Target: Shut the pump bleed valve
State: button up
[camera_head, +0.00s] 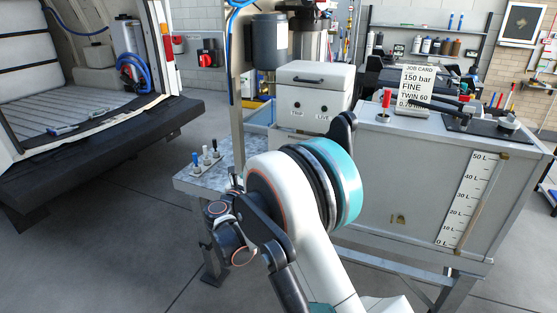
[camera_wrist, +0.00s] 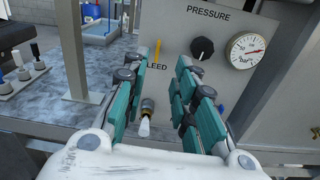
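In the wrist view my gripper (camera_wrist: 172,82) is open, with its two teal-padded fingers apart in front of a grey pump panel (camera_wrist: 182,22). A brass fitting with a whitish tip (camera_wrist: 147,112) shows between the fingers, low down and nearer the left one; neither finger visibly closes on it. A thin upright yellow piece (camera_wrist: 157,54), perhaps the bleed valve's lever, stands just right of the left fingertip. The left finger partly covers the word BLEED. In the head view my arm hides the gripper and the valve.
A black PRESSURE knob (camera_wrist: 202,48) and a round gauge (camera_wrist: 247,50) sit on the panel, beyond the right finger. Several coloured-topped pegs (camera_wrist: 16,60) stand on the marbled bench (camera_wrist: 48,100) to the left. A large grey tank (camera_head: 400,185) stands right of my arm.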

jog(key=f+b+x, duration=0.1)
jog(key=b+x, duration=0.2)
jog(key=x, duration=1)
jog(key=shift+f+n, duration=0.2)
jog(key=shift+n, duration=0.1)
jog(key=shift+a, duration=0.1)
grip_shut()
